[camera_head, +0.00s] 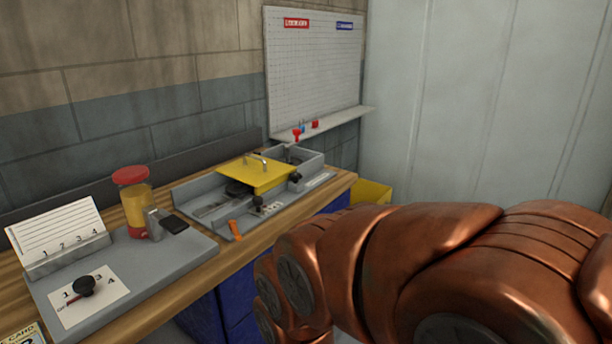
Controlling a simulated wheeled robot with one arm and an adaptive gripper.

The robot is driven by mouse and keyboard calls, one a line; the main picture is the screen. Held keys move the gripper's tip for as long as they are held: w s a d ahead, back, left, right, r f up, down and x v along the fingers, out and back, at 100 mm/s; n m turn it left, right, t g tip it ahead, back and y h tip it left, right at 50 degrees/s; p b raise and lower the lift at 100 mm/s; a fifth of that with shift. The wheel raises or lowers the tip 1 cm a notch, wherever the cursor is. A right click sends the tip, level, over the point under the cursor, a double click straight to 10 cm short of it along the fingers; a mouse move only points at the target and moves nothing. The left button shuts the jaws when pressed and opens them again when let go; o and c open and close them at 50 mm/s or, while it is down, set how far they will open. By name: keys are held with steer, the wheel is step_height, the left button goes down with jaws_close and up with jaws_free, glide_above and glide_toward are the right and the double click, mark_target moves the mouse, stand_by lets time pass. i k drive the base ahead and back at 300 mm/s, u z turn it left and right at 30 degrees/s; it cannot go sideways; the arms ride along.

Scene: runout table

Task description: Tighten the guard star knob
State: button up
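A grey machine tray (188,196) stands on the wooden bench. A yellow guard (258,175) with a metal handle lies over its middle. A small dark knob (295,178) sits at the guard's right side. Another dark knob (259,207) stands on the tray's front edge beside a small label. Both are too small to tell which is the star knob or how tight it is. My copper arm fills the lower right, in front of the bench. My gripper is not in view.
On the left, a grey panel (190,262) holds a black selector knob (84,286), a red-and-yellow beacon-like cylinder (135,200) and a numbered card (58,232). A whiteboard (315,75) hangs behind. A yellow bin (371,192) stands right of the bench.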

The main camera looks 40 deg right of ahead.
mark_target(295, 177)
steer(key=z, duration=1.45)
steer(key=i, duration=0.9)
steer(key=u, duration=1.55)
